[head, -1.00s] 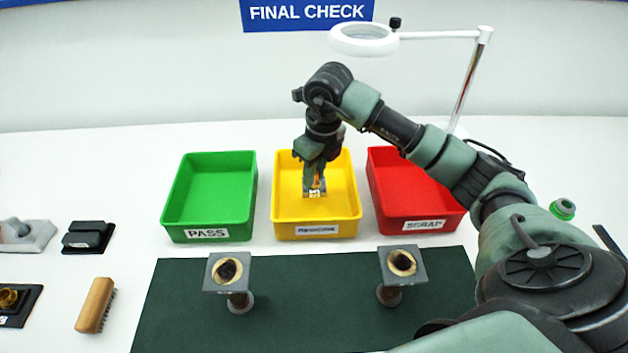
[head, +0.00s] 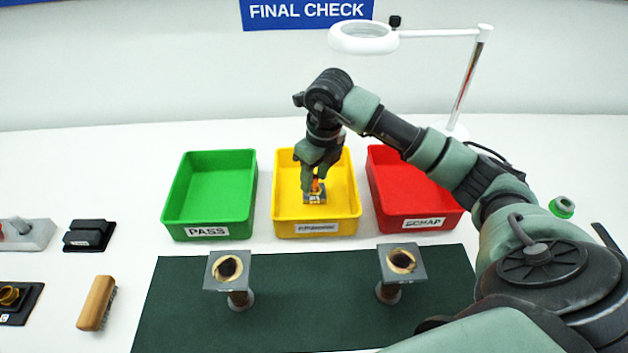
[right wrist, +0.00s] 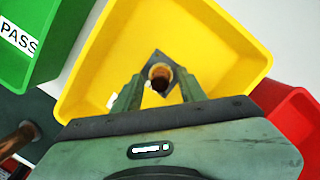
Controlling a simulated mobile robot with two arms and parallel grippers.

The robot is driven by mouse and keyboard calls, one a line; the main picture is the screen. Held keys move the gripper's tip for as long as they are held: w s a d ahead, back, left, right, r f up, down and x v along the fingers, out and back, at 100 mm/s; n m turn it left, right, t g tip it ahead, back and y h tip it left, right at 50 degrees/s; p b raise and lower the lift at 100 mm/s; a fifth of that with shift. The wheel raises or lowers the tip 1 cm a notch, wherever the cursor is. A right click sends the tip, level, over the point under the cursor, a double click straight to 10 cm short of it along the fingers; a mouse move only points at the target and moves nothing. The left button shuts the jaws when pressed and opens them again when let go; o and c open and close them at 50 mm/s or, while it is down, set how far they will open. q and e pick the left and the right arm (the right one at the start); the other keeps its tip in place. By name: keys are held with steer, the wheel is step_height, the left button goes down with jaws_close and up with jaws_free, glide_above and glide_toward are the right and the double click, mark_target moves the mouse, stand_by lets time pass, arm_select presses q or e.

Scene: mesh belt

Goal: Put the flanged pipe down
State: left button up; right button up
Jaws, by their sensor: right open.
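A flanged pipe (head: 315,198), with a square grey flange and a coppery tube, is inside the yellow bin (head: 317,228), whose label is hard to read now. In the right wrist view the pipe (right wrist: 159,72) stands over the bin floor, between my fingertips. My right gripper (head: 314,184) is open, with one finger on each side of the pipe. It also shows in the right wrist view (right wrist: 160,90), with a gap between fingers and tube. Two more flanged pipes stand on the dark green mat, one on the left (head: 228,268) and one on the right (head: 401,262). My left gripper is not in view.
The green PASS bin (head: 209,232) and the red SCRAP bin (head: 418,222) stand on either side, both empty. A magnifier lamp (head: 363,38) stands behind. A brush (head: 96,302) and black fixtures (head: 89,236) lie at left. The mat's middle (head: 315,300) is clear.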

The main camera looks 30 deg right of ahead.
mark_target(320, 195)
step_height(320, 195, up, 10)
steer(key=s+b, duration=0.1)
steer(key=shift+s+d+r, duration=0.15)
steer(key=shift+s+d, duration=0.05)
steer(key=shift+s, duration=0.05)
stand_by(0.4)
